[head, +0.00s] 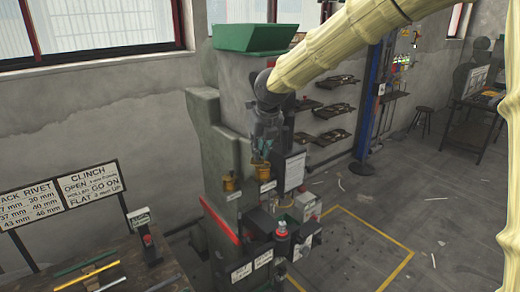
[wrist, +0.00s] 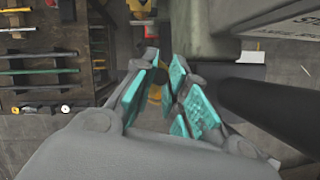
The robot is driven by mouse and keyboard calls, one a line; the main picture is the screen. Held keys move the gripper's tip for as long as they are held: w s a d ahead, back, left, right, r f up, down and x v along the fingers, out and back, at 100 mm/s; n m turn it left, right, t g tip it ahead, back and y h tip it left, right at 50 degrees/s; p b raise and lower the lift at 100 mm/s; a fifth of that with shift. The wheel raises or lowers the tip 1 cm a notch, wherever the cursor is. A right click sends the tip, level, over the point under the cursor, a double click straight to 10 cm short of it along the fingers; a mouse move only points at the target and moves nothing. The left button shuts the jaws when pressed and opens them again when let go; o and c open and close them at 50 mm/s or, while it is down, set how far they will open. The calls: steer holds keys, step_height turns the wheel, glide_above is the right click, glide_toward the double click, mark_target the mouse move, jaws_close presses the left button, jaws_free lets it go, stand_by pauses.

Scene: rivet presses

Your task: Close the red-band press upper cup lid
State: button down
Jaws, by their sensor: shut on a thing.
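The red-band press (head: 222,222) is a tall grey-green machine with a red stripe low on its front. Two small brass cups sit on its front: a left cup (head: 229,184) and a right cup (head: 262,172). My gripper (head: 263,155) points down at the right cup, its fingertips at the cup's top. In the wrist view, my gripper's teal-padded fingers (wrist: 167,68) are closed in around a small yellow brass part (wrist: 155,94), seemingly of the right cup. The fingers hide most of it, so I cannot tell the lid's angle.
A green hopper (head: 253,38) tops the press. A bench (head: 140,262) with rods and a red-button post (head: 147,238) stands at left. A dark cylinder (wrist: 270,110) lies close right of my fingers in the wrist view. Open floor (head: 350,222) lies right.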

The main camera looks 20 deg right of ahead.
steer(key=m+b, duration=0.1)
steer(key=m+h+b, duration=0.1)
steer(key=m, duration=0.1)
steer(key=m+b, duration=0.1)
steer(key=shift+s+d+f+m+h, duration=0.15)
steer(key=shift+s+d+m+h, duration=0.15)
steer(key=shift+s+d+h, duration=0.1)
steer(key=m+b, duration=0.1)
steer(key=m, duration=0.1)
steer(key=s+m+g+h+b, duration=0.1)
steer(key=m, duration=0.1)
steer(key=m+h+b, duration=0.1)
steer(key=shift+s+d+m+g, duration=0.15)
steer(key=shift+d+m+g, duration=0.15)
steer(key=shift+m, duration=0.1)
steer(key=c, duration=1.4)
jaws_free()
steer(key=shift+a+r, duration=0.1)
steer(key=shift+r, duration=0.15)
